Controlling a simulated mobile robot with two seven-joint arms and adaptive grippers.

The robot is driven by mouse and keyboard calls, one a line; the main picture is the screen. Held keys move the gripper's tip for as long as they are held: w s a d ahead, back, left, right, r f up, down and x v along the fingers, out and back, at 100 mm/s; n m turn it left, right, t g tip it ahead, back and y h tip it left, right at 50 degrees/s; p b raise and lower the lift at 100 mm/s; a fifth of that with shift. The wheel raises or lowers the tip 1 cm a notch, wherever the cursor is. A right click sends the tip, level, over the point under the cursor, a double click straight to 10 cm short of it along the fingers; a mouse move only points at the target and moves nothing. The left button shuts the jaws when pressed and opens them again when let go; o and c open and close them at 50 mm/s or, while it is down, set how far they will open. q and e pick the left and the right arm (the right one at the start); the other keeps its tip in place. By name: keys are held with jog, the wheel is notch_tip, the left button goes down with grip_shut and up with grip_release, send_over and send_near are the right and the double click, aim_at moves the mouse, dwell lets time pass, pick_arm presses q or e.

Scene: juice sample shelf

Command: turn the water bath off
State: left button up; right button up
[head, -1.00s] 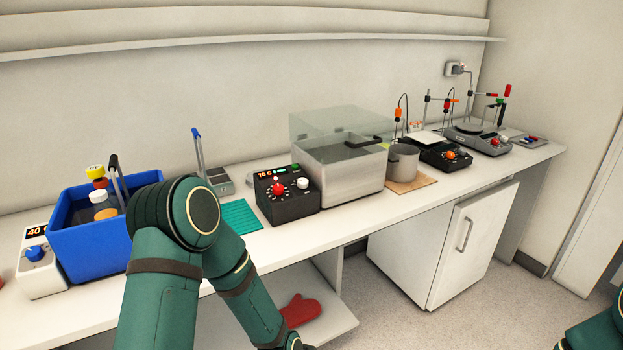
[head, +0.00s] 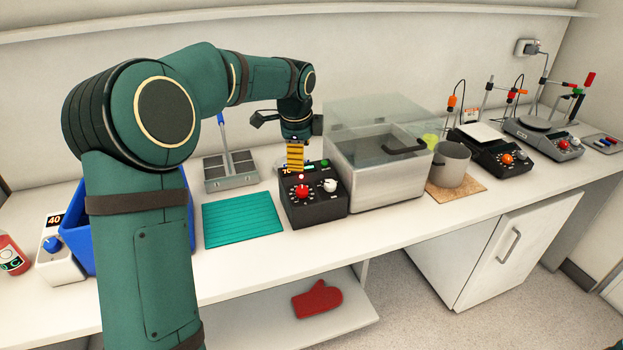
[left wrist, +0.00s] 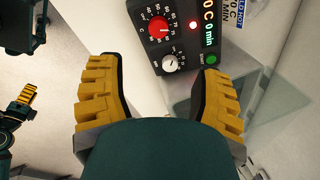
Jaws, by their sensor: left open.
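A steel tank (head: 375,170) with a clear lid stands on the bench. Beside it on the left is a black control box (head: 315,208) with a red dial (head: 302,192), a white knob (head: 330,185) and a display partly hidden by my gripper. The left wrist view shows the red dial (left wrist: 158,27), a lit red lamp (left wrist: 193,25), a display (left wrist: 210,20) partly cut off and a green button (left wrist: 211,59). My left gripper (head: 295,157) is open and empty above the box, its yellow fingers (left wrist: 162,70) apart over the panel.
A blue tub (head: 75,228) with a white control unit (head: 60,255) reading 40 stands left, mostly behind my arm. A teal mat (head: 242,220) lies left of the box. A steel pot (head: 451,163) stands right of the tank. A red mitt (head: 317,299) lies below.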

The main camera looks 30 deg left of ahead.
aim_at(302, 190)
pick_arm(q)
jog(key=b+x, duration=0.1)
jog(key=x, duration=0.5)
jog(key=b+x, duration=0.1)
jog(key=x, duration=0.5)
jog(key=shift+s+f, duration=0.2)
jog(key=shift+f, duration=0.05)
jog(key=shift+w+f, duration=0.2)
jog(key=shift+f, duration=0.5)
grip_shut()
